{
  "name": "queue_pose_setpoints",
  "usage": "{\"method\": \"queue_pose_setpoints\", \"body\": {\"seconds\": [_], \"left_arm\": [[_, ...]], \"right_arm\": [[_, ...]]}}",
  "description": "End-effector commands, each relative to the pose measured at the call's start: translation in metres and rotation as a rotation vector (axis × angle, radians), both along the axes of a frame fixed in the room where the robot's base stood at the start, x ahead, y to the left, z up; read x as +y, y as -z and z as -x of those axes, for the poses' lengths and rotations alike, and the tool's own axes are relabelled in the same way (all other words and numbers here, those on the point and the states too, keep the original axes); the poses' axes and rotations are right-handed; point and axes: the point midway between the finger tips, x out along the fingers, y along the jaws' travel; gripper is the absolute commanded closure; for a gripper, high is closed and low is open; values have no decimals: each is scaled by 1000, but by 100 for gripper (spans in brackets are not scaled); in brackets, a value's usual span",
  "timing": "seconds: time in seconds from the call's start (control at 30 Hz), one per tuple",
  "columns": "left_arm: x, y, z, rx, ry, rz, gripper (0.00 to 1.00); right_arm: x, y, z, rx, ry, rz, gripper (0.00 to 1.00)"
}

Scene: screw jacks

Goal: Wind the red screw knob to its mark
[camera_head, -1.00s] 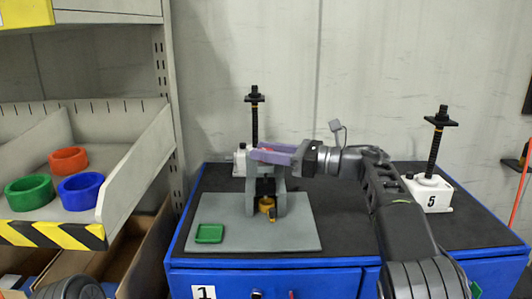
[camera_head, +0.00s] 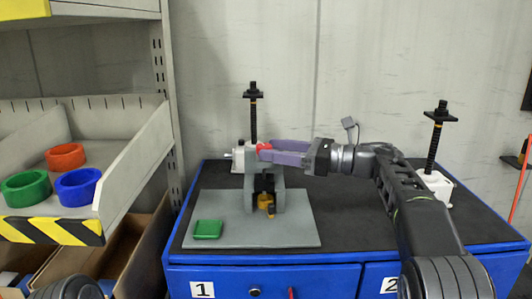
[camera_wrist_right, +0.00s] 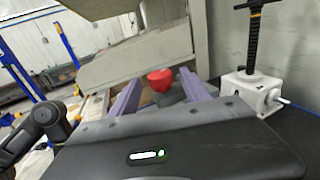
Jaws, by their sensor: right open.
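The red screw knob (camera_head: 264,148) sits at the top of a grey stand (camera_head: 250,192) on a grey plate (camera_head: 290,232). My right gripper (camera_head: 268,152) reaches in from the right, with its two purple fingers spread at the knob. In the right wrist view the red knob (camera_wrist_right: 160,80) shows between the two fingertips (camera_wrist_right: 163,82), with a visible gap on either side. The right gripper is open and holds nothing. I cannot make out the mark. My left gripper is not in view.
A white screw jack (camera_head: 240,154) stands behind the stand, and another (camera_head: 437,185) stands behind my right arm. A green block (camera_head: 208,229) lies on the plate's front left. A shelf bin (camera_head: 120,160) with coloured rings is at left. The dark tabletop (camera_head: 345,225) right of the plate is clear.

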Motion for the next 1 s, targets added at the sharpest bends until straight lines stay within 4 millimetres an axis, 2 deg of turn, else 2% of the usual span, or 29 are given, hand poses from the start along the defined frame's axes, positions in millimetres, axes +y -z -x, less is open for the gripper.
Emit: {"method": "queue_pose_setpoints", "body": {"seconds": [0.1, 0.27, 0.67, 0.77, 0.87, 0.93, 1.0], "left_arm": [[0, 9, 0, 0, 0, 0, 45], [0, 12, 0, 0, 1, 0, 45], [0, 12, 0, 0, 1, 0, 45], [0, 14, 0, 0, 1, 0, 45], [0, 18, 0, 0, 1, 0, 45], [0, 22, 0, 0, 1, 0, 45], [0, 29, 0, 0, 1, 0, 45]], "right_arm": [[-23, 2, 7, -1, 3, -3, 45], [-40, 2, 13, 2, 2, -2, 45], [-45, 1, 16, 2, 0, 2, 45], [-53, 6, 13, 7, 14, 2, 45], [-83, 9, 9, 6, 61, -2, 45], [-118, 1, 10, -12, 111, -19, 45], [-157, -15, 19, -43, 158, -60, 45]]}}
